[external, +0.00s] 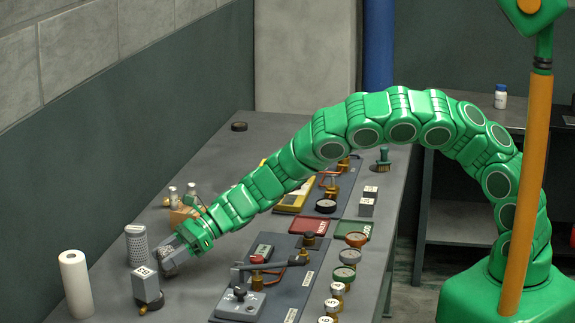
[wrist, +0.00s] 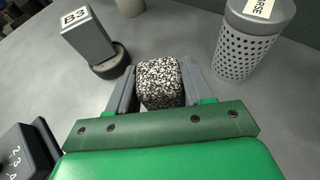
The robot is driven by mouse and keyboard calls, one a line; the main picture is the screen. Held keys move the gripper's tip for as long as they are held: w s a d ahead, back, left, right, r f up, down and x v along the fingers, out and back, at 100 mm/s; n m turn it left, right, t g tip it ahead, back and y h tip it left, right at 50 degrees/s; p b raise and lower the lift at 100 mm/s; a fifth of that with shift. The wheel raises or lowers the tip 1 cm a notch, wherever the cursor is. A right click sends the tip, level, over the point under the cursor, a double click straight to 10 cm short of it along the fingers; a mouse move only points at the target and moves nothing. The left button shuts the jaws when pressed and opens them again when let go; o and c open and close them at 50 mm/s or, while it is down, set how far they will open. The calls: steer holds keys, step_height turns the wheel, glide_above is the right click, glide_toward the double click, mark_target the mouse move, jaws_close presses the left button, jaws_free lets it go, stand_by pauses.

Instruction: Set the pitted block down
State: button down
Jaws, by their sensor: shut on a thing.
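The pitted block (wrist: 159,82), speckled black and white with rounded edges, sits between the two grey fingers of my gripper (wrist: 160,88) in the wrist view. My gripper (external: 172,252) is shut on it, low over the near left part of the grey bench in the external view. There the block (external: 168,264) is small and partly hidden by the fingers. I cannot tell whether its underside touches the bench.
A grey block labelled B3 (wrist: 90,38) stands on a dark round base (wrist: 106,66) close left. A perforated canister (wrist: 247,45) stands close right. A white roll (external: 75,284) is farther left, and a blue-grey panel with tools (external: 270,280) is right. Bare bench (wrist: 165,30) lies ahead.

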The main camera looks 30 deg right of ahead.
steer(key=shift+f, duration=0.35)
steer(key=shift+c, duration=2.3)
jaws_free()
steer(key=shift+f, duration=0.1)
steer(key=shift+v, duration=6.1)
